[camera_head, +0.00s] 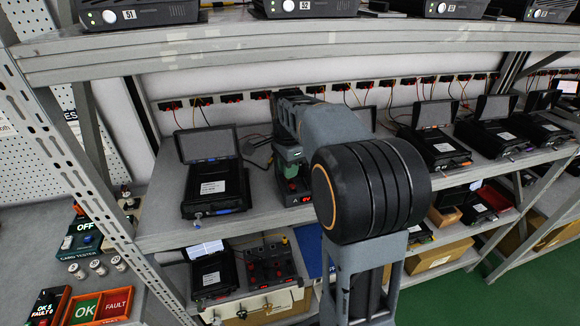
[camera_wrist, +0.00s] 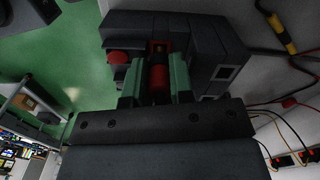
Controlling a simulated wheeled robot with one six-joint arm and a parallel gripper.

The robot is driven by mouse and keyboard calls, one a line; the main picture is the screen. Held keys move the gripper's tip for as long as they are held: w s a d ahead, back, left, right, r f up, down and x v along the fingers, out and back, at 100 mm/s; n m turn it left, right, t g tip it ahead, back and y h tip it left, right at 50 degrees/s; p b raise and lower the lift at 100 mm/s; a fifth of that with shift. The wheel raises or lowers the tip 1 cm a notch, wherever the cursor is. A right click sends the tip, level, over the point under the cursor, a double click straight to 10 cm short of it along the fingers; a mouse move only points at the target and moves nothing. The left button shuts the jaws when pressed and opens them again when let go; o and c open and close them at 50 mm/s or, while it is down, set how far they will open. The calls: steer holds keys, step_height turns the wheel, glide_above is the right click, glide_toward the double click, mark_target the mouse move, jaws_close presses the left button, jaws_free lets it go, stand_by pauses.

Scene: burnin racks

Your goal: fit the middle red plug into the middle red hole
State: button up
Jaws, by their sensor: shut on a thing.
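In the wrist view my gripper (camera_wrist: 157,78) has its two green fingers closed on the sides of a red plug (camera_wrist: 159,90). The fingers and plug are right up against a dark grey box (camera_wrist: 205,45) with a dark, red-edged opening (camera_wrist: 158,47) in line with the plug. I cannot tell how deep the plug sits, or whether this opening is the middle red hole. Another round red piece (camera_wrist: 117,57) is on the box beside the fingers. In the head view my arm hides most of the gripper; the box (camera_head: 297,198), with a lit red display, shows below it on the shelf.
A black tester with a raised screen (camera_head: 213,190) stands left on the same shelf. Several similar units (camera_head: 435,150) stand to the right. A wall strip of red sockets with cables (camera_head: 232,98) runs behind. A yellow-ended cable (camera_wrist: 278,32) lies near the box.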

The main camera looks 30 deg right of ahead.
steer(key=shift+f+b, duration=0.35)
steer(key=shift+f, duration=0.2)
stand_by(0.9)
steer(key=shift+r, duration=0.25)
steer(key=shift+r+p, duration=1.35)
steer(key=shift+p, duration=0.1)
